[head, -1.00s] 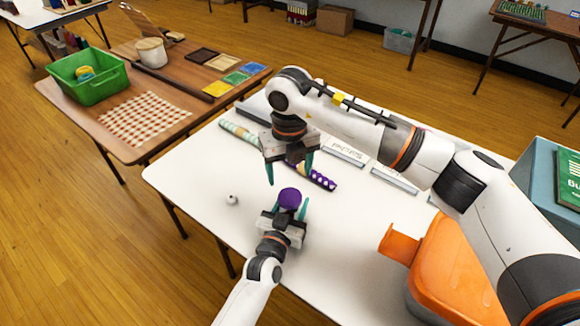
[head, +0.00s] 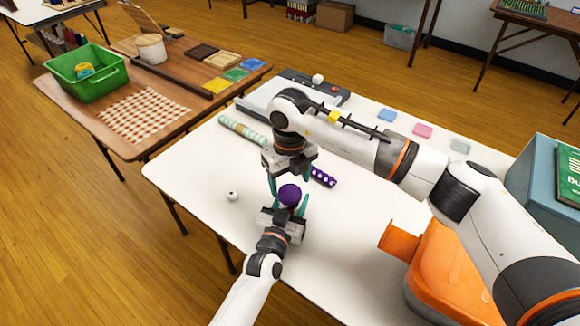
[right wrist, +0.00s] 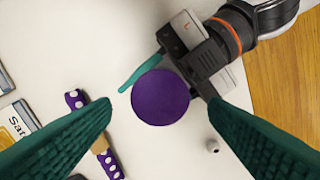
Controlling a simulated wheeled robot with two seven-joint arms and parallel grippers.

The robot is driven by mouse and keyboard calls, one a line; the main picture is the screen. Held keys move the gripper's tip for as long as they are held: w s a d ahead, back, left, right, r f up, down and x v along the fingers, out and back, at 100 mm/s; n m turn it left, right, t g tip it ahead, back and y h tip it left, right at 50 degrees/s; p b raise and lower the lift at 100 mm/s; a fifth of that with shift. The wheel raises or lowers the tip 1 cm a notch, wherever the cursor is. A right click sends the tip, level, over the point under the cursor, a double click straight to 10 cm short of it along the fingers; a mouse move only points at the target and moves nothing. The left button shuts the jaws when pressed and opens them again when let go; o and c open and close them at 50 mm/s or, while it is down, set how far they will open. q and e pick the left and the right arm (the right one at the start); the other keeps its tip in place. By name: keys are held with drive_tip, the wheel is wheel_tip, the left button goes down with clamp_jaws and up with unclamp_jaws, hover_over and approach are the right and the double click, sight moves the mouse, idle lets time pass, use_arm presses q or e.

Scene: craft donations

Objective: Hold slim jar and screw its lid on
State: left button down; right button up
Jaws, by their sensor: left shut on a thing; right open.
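The slim jar is almost wholly hidden beneath its round purple lid (head: 290,194) in the head view. In the right wrist view the lid (right wrist: 160,97) is seen from above, and whether it is threaded on cannot be told. My left gripper (head: 285,212) is shut on the jar, low at the front of the white table. My right gripper (head: 289,188) is open just above and behind the lid in the head view. In the right wrist view its teal fingers stand apart to either side of the lid, not closed on it.
On the white table (head: 190,180) are a small white bead (head: 232,195), a purple dotted roll (head: 323,177) and a pale striped roll (head: 243,130). An orange container (head: 445,265) stands at right. Bare table lies left of my left gripper.

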sight(290, 193)
drive_tip(key=shift+f, duration=1.6)
drive_tip(key=c, duration=1)
drive_tip(key=o, duration=1.2)
drive_tip(key=shift+c, duration=0.2)
wheel_tip(290, 193, up, 12)
